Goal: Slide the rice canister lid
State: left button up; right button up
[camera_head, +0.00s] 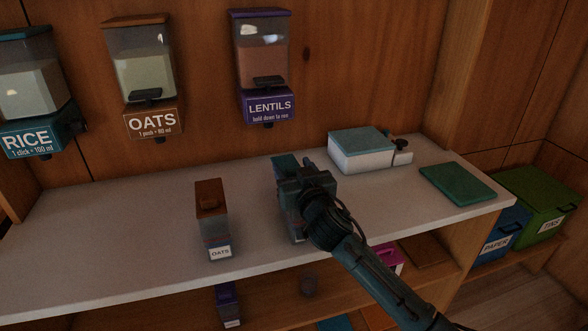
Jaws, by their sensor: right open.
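A canister with a teal lid (284,162) stands on the pale worktop in the middle of the view. My right gripper (292,184) is open, in front of and over it. The gripper and wrist hide most of the canister, and no label on it can be read. I cannot tell whether the fingers touch the lid. The teal RICE dispenser (30,95) hangs on the wall at the far left, partly filled with pale grains. My left gripper is out of view.
A brown-lidded OATS canister (212,215) stands left on the worktop (110,230). OATS (142,75) and LENTILS (262,65) dispensers hang above. A teal-topped white box (362,158) and green slab (457,184) lie right. A purple-lidded canister (228,300) sits below. The worktop's left is clear.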

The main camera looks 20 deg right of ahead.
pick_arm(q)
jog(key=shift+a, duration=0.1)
pick_arm(e)
jog(key=shift+s, duration=0.1)
jog(key=shift+s+f, duration=0.1)
jog(key=shift+s, duration=0.25)
pick_arm(q)
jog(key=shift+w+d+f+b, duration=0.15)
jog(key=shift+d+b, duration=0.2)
jog(key=shift+b, duration=0.35)
pick_arm(e)
jog(key=s+d, duration=0.1)
jog(key=s, duration=1.1)
jog(key=shift+s, duration=0.15)
